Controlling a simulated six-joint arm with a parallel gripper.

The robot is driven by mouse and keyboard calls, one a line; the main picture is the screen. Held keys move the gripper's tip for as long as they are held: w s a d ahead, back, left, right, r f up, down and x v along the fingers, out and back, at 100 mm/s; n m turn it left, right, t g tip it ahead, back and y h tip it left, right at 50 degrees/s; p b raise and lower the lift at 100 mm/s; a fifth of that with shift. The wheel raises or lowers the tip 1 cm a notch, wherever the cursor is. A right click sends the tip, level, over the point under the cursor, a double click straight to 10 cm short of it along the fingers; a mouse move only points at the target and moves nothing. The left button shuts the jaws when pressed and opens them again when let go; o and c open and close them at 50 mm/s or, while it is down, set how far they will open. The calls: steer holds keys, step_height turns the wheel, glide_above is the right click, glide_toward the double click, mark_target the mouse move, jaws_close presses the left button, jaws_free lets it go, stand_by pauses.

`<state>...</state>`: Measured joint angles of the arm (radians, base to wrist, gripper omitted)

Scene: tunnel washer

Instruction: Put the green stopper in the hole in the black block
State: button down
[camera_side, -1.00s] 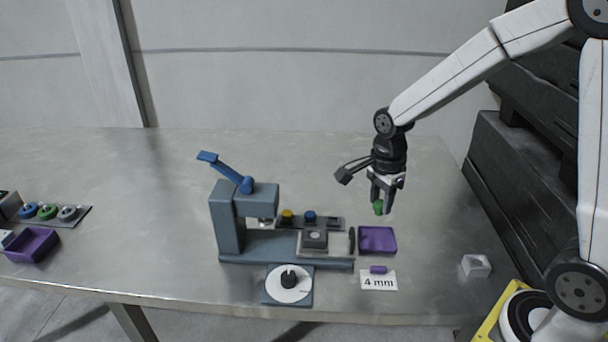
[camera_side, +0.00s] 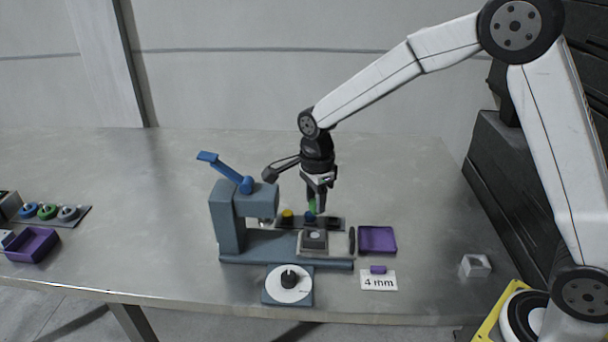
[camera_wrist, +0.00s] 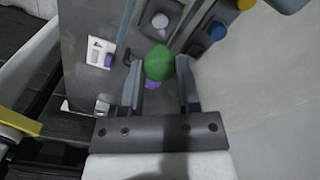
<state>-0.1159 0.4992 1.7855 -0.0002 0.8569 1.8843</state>
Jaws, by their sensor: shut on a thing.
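My gripper (camera_side: 316,204) is shut on the green stopper (camera_side: 311,207), which hangs between the fingers above the press. In the wrist view the round green stopper (camera_wrist: 159,62) sits between the two finger tips. Below it, a black block with a pale round top (camera_side: 315,239) sits on the press bed; it also shows in the wrist view (camera_wrist: 160,20). A dark strip (camera_side: 338,223) behind it carries a yellow stopper (camera_side: 287,215) and a blue stopper (camera_side: 310,216). At its end nearest the gripper, a dark block (camera_wrist: 195,48) shows no coloured top. I cannot make out a hole.
The blue-grey press (camera_side: 229,219) with a raised blue lever (camera_side: 222,170) stands left of my gripper. A purple tray (camera_side: 377,240) and a "4 mm" card (camera_side: 379,282) lie right of it. A dial (camera_side: 289,284) is in front. The table behind is clear.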

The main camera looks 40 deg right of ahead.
steer(key=shift+f, duration=0.15)
glide_above(320, 237)
steer(key=w, duration=0.1)
steer(key=shift+w+a+f, duration=0.1)
steer(key=shift+f, duration=1)
steer(key=shift+w+a+f, duration=0.1)
steer(key=shift+f, duration=0.95)
steer(key=shift+f, duration=0.45)
steer(key=shift+s+d+f, duration=0.1)
steer(key=shift+s+f, duration=0.25)
steer(key=shift+f, duration=0.4)
steer(key=shift+s+d+f, duration=0.1)
steer(key=shift+s+f, duration=0.25)
steer(key=shift+f, duration=0.35)
stand_by(1.2)
jaws_free()
steer(key=shift+r, duration=0.1)
stand_by(0.3)
steer(key=shift+w+a+r, duration=0.1)
steer(key=shift+w+r, duration=0.1)
steer(key=shift+r, duration=1.7)
steer(key=shift+w+r, duration=0.2)
steer(key=shift+r, duration=1.65)
